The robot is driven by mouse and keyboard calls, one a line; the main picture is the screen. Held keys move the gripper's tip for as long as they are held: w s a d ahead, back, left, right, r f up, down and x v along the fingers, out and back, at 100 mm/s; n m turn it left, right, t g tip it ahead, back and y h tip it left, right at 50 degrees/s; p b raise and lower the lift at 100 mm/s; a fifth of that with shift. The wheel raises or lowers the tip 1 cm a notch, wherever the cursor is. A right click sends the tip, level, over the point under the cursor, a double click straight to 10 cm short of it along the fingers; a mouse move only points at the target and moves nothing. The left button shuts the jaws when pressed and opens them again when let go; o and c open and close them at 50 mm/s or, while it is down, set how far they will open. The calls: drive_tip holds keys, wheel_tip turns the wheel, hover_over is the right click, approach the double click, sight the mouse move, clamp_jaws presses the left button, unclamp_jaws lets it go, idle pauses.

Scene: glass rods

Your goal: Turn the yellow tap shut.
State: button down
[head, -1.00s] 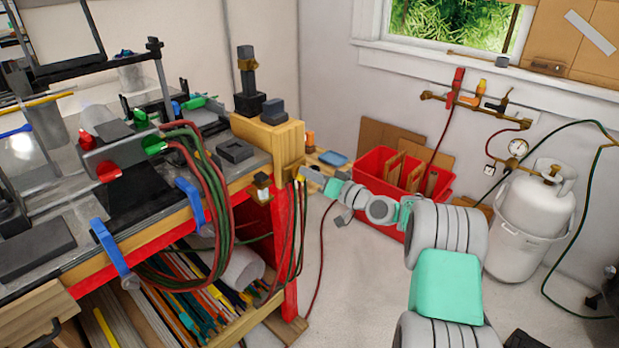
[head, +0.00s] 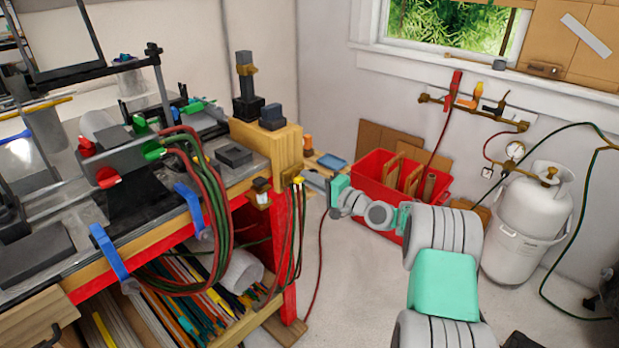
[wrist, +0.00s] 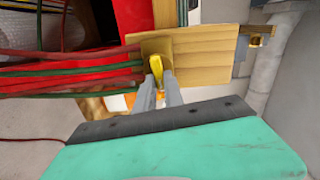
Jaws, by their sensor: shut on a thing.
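The yellow tap (head: 298,180) sits on the near right end of the workbench, beside red and green hoses. In the wrist view its yellow handle (wrist: 157,72) stands between my two grey fingers, in front of a wooden block. My gripper (head: 305,182) reaches in from the right at the bench corner. In the wrist view my gripper (wrist: 159,82) is shut on the yellow handle. The fingers hide part of the handle and the tap's body, so I cannot tell its exact angle.
The workbench (head: 283,150) has red and green hoses (head: 222,200) hanging from its edge. A red crate (head: 362,175) stands behind my arm. A white gas cylinder (head: 530,215) stands at the right, below wall taps (head: 475,100).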

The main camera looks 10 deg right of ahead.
drive_tip(key=shift+m, duration=0.6)
drive_tip(key=c, duration=1.4)
unclamp_jaws()
drive_tip(key=shift+c, duration=0.2)
drive_tip(key=v, duration=0.7)
drive_tip(key=shift+s+d+b, duration=0.25)
drive_tip(key=shift+s+b, duration=0.05)
drive_tip(key=shift+b, duration=0.1)
